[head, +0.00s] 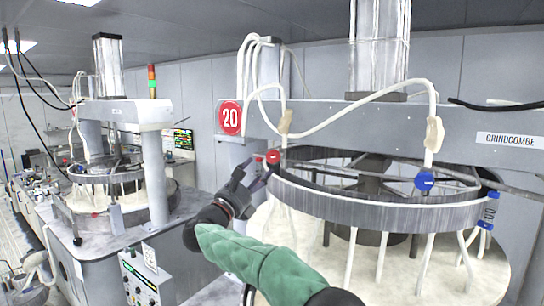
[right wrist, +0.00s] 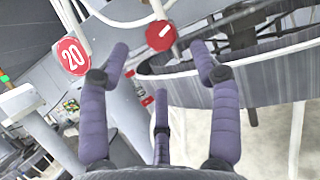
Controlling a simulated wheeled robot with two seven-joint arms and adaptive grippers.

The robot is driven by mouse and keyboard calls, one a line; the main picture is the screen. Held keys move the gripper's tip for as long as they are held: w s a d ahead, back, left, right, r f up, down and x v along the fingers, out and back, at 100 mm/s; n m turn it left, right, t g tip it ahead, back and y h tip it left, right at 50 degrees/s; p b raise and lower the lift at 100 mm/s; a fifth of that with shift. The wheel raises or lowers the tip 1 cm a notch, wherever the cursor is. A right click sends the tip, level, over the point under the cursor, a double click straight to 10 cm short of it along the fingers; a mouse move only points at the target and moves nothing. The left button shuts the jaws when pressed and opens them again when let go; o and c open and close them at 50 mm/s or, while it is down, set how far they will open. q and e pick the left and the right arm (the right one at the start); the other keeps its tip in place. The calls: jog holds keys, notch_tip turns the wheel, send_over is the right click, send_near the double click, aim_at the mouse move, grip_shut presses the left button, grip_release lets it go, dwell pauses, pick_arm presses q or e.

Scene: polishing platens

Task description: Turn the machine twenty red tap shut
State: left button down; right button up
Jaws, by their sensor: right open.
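The red tap (head: 273,156) of machine twenty is a round red knob on the left side of the grey ring, near the red 20 sign (head: 230,118). In the right wrist view the red tap (right wrist: 159,35) shows a short white bar, tilted up to the right. My right gripper (head: 262,170) is open and empty, just left of and below the tap. In the right wrist view the tap appears between and beyond the spread purple fingertips (right wrist: 160,50). I cannot tell whether any finger touches it. My left gripper is not in view.
White hoses (head: 340,125) hang over the beam (head: 460,132). The pale platen (head: 400,265) lies below. Another machine (head: 115,190) stands at the left.

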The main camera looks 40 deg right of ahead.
aim_at(270, 158)
jog(key=p+x, duration=0.3)
jog(key=x, duration=0.5)
jog(key=shift+d+r+p, duration=0.1)
jog(key=shift+p, duration=0.3)
jog(key=shift+w+d+r, duration=0.1)
jog(key=shift+w+d, duration=0.05)
jog(key=shift+d, duration=0.3)
jog(key=c, duration=1.1)
